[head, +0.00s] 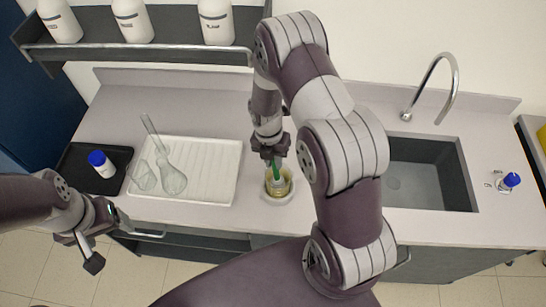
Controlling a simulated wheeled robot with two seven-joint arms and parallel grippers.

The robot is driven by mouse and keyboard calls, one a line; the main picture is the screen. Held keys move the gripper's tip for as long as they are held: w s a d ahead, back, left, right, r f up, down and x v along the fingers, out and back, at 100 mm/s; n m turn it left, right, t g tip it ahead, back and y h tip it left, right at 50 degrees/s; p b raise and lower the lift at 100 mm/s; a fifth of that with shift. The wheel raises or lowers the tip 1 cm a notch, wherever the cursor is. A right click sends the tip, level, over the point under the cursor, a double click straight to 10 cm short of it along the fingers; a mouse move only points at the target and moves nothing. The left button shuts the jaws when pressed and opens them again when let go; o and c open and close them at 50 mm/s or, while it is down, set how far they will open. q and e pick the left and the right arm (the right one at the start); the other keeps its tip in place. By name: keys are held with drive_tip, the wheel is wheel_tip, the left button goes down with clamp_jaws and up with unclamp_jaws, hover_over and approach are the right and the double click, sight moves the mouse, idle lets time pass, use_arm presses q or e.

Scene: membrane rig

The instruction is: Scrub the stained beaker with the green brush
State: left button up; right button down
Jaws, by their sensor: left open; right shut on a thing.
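The stained beaker (279,193) stands on the grey counter (215,215) between the white tray and the sink, with a yellowish tint around its lower part. The green brush (275,171) points down into the beaker's mouth. My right gripper (272,158) is shut on the brush, just above the beaker. The brush's lower end is inside the beaker and hard to make out. My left gripper (94,247) is open and empty, in front of the counter's left front edge, well away from the beaker.
A white ribbed tray (215,165) holds clear flasks (173,180). Left of it, a black tray (80,157) holds a blue-capped bottle (102,165). A sink (425,175) with a faucet (447,78) lies right. Another blue-capped bottle (507,183) stands far right. White bottles (215,22) line the shelf.

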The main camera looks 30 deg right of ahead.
drive_tip(key=shift+w, duration=0.1)
drive_tip(key=shift+w+d, duration=0.1)
drive_tip(key=shift+w, duration=0.6)
wheel_tip(320, 180, up, 4)
drive_tip(key=p, duration=0.4)
wheel_tip(320, 180, down, 4)
drive_tip(key=b, duration=0.2)
drive_tip(key=shift+w+b, duration=0.15)
drive_tip(key=shift+b, duration=0.2)
